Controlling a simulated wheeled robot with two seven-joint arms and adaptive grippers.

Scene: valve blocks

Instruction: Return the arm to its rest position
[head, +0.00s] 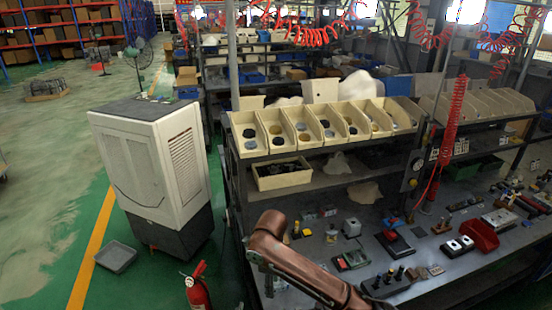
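A reddish-brown arm link (305,270), which looks like part of one of my arms, crosses the bottom middle of the head view. Its bent end is near the front edge of the workbench, and it runs down to the right and out of the frame. I cannot tell which arm it belongs to. Neither gripper shows in the head view. The link hides part of the bench top and some small items behind it.
The workbench (455,268) holds several valve blocks and small parts, and a red bin (480,236). Cream bins (285,130) line the shelf above. A white cooler (150,165), grey tray (116,257) and red fire extinguisher (198,291) stand left. Green floor is open beyond.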

